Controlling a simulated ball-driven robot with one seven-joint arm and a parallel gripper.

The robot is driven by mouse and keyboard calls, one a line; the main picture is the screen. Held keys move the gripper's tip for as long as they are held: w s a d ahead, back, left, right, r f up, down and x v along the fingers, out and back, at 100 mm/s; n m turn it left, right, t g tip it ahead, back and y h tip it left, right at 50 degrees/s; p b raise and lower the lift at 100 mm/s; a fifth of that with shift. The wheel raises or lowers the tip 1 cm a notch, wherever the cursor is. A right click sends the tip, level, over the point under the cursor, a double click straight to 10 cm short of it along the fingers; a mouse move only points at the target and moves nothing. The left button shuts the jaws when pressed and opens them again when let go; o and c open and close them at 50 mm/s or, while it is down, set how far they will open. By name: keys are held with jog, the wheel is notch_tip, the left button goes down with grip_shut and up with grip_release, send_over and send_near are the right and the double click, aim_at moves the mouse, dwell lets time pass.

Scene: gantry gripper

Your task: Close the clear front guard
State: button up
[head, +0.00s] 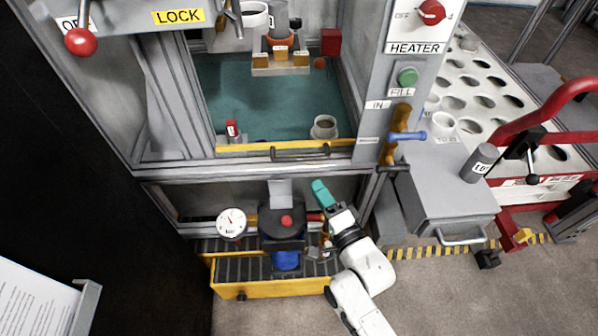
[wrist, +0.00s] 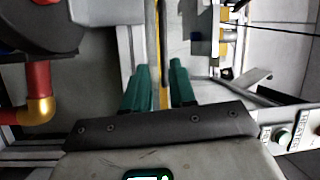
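The machine's front opening shows a teal floor inside. A yellow strip (head: 240,149) with a dark bar handle (head: 300,154) runs along its lower edge. This looks like an edge of the clear guard, but I cannot make out the clear panel or tell its position. My gripper (head: 322,192) is in front of the machine, below and slightly right of the handle, apart from it in the picture. In the wrist view, its two teal fingers (wrist: 161,85) are apart with nothing held between them. A thin yellow strip shows beyond the gap.
Below the opening are a pressure gauge (head: 231,224), a dark pump-like unit (head: 283,225) and a yellow-edged grated tray (head: 270,287). A blue-handled valve (head: 405,136) is on the right post. A grey cabinet (head: 440,190) and red rail (head: 545,115) stand right.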

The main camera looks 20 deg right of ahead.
aim_at(300, 159)
jog(key=shift+m+t, duration=0.6)
jog(key=w, duration=0.3)
jog(key=w+r, duration=0.1)
jog(key=w, duration=0.3)
jog(key=w+a+b, duration=0.1)
jog(key=w, duration=0.3)
jog(key=shift+r, duration=0.2)
grip_shut()
